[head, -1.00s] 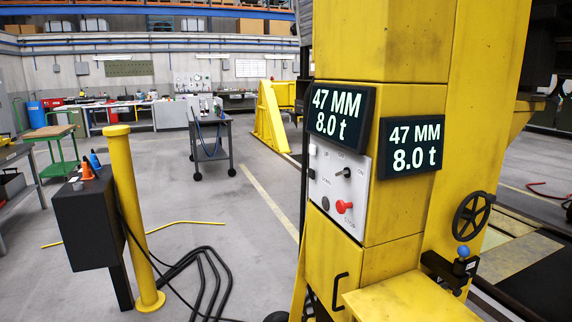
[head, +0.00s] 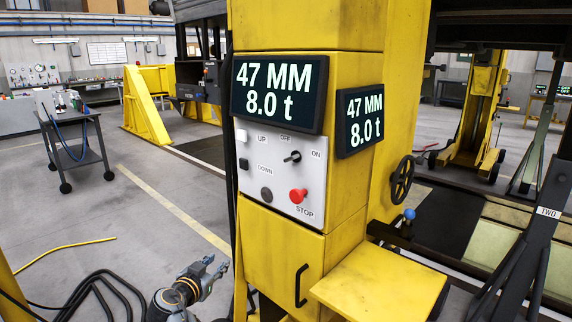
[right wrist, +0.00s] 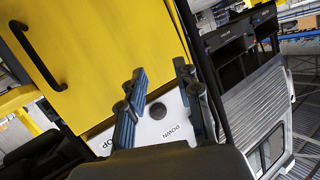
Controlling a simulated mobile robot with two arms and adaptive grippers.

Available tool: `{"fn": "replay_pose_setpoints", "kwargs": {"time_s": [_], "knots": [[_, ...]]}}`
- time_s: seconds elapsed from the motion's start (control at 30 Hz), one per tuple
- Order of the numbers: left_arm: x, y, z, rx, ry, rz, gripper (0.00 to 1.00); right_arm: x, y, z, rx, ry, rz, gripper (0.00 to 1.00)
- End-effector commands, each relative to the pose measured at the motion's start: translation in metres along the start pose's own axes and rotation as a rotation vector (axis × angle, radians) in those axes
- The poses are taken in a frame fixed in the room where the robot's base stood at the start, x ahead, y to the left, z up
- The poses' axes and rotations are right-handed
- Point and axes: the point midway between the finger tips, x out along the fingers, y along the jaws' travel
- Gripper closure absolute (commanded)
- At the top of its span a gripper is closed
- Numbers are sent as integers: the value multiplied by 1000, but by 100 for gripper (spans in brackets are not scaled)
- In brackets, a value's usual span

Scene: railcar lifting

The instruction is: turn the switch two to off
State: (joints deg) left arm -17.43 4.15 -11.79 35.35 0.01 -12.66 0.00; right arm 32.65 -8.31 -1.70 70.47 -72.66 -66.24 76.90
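In the head view the white control panel (head: 280,172) on the yellow lifting column carries a black rotary switch (head: 292,157) between the OFF and ON labels. Its handle appears to slant toward ON. My right gripper (head: 216,268) is low and left of the panel, open and apart from it. In the right wrist view its two fingers (right wrist: 159,70) are spread with nothing between them. Past them the panel (right wrist: 165,118) shows upside down, with the DOWN label and a round dark button (right wrist: 157,111). The switch is not visible there. My left gripper is out of view.
A red STOP button (head: 298,196) sits below the switch. Two displays (head: 279,92) reading 47 MM and 8.0 t are above and beside the panel. A door handle (head: 301,285), yellow ledge (head: 375,285) and handwheel (head: 402,180) stick out.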

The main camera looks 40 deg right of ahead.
Motion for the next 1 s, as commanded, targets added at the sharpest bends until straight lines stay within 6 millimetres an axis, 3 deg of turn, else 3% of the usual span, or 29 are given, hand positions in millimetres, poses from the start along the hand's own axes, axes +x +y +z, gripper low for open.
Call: {"fn": "replay_pose_setpoints", "kwargs": {"time_s": [0.03, 0.1, 0.2, 0.3, 0.4, 0.57, 0.73, 1.0], "knots": [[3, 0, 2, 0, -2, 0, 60, -8, -5, -54, 137, 82, 39, 67], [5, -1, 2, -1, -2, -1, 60, -22, 1, -115, 316, 186, 100, 67], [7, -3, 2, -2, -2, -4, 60, -46, 18, -186, 553, 319, 173, 67], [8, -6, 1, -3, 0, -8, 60, -69, 38, -234, 744, 421, 228, 67], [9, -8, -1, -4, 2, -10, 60, -85, 52, -260, 865, 486, 263, 67], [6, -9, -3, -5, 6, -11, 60, -88, 64, -277, 930, 524, 282, 67], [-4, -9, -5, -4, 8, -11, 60, -67, 75, -286, 929, 525, 283, 67], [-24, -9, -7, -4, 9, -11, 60, -18, 100, -304, 924, 523, 282, 67]]}}
